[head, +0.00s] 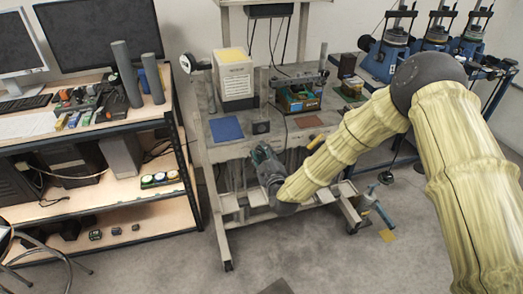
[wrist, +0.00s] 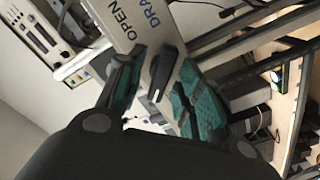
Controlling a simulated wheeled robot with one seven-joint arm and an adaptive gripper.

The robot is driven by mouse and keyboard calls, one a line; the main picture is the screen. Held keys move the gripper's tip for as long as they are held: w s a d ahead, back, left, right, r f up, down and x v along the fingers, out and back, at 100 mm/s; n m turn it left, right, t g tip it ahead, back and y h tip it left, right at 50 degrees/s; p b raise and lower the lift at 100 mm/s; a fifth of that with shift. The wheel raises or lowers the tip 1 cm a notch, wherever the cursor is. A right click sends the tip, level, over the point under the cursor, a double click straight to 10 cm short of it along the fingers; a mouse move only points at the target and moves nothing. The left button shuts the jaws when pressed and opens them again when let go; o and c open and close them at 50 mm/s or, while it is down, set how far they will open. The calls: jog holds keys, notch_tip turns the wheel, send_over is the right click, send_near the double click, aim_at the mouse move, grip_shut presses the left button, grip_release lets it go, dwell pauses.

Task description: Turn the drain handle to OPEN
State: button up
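A grey panel (wrist: 118,14) with the words OPEN and DRAIN, the latter cut off, shows at the top of the wrist view. A short dark handle (wrist: 163,76) is in front of this panel, below the lettering. My gripper (wrist: 158,64) has its teal-padded fingers apart, one on each side of the handle. I cannot tell whether either finger touches it. In the head view my gripper (head: 262,158) is at the front of the grey cart (head: 200,150), below its top. The handle is hidden there.
The cart top holds a white box (head: 236,82), a blue mat (head: 226,129) and a box of small items (head: 300,99). A wooden shelf unit (head: 105,190) stands on the left. Blue machines (head: 387,57) stand at the back right. The floor in front is mostly clear.

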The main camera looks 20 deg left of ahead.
jog(key=shift+w+a, duration=0.25)
jog(key=shift+w, duration=0.15)
grip_shut()
